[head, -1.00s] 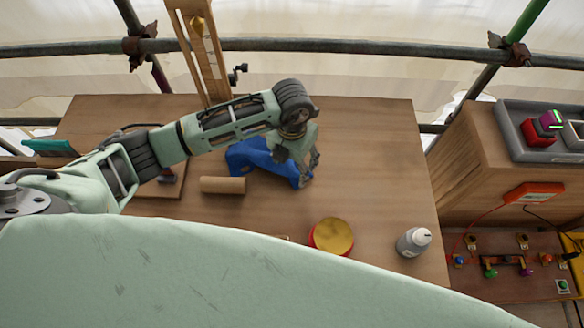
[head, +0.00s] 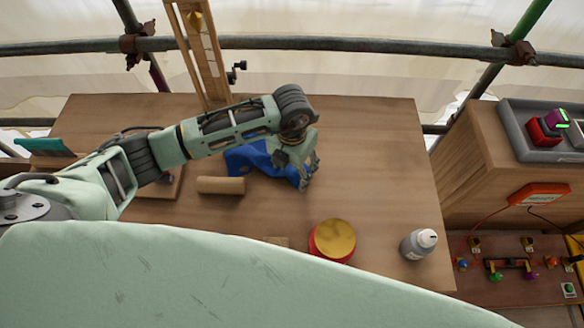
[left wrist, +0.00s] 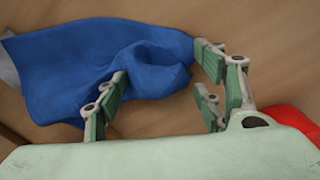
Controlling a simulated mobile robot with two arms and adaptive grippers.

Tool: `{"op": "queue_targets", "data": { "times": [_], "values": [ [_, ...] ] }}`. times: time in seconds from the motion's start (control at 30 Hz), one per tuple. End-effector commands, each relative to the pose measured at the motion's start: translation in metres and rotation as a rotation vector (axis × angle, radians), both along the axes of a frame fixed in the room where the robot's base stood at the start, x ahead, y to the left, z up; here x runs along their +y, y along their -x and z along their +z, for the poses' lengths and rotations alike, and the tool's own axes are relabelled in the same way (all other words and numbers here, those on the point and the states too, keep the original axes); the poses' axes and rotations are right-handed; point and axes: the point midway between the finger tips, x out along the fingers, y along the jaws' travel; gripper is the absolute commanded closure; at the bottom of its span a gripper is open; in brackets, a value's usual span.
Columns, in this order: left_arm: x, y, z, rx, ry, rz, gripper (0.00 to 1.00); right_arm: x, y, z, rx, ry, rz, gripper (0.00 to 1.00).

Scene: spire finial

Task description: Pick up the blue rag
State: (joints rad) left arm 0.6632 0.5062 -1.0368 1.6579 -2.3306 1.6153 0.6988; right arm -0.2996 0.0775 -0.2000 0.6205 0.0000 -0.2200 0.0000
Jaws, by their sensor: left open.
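The blue rag (head: 247,158) lies crumpled on the wooden table, partly hidden by my left gripper and forearm in the head view. It also fills the upper left of the left wrist view (left wrist: 90,68). My left gripper (head: 305,178) points down at the rag's right end. In the left wrist view its fingers (left wrist: 160,80) are spread apart, one on the left and two on the right, with a raised fold of the rag between them. I cannot tell whether they touch the cloth. My right gripper is in neither view.
A brown cylinder (head: 220,185) lies left of the rag's front edge. A red tin with a gold top (head: 333,240) and a grey bottle (head: 418,244) stand nearer the front right. A wooden upright (head: 206,60) stands at the back. The table's right part is clear.

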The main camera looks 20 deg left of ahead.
Motion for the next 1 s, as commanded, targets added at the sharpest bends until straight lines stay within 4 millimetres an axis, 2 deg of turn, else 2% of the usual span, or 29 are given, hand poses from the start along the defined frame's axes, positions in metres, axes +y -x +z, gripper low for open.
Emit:
{"op": "queue_targets", "data": {
  "times": [1.0],
  "values": [
    [0.0000, 0.0003, -0.0002, 0.001, 0.000, 0.000, 0.79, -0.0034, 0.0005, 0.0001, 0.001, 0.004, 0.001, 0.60]
  ]
}}
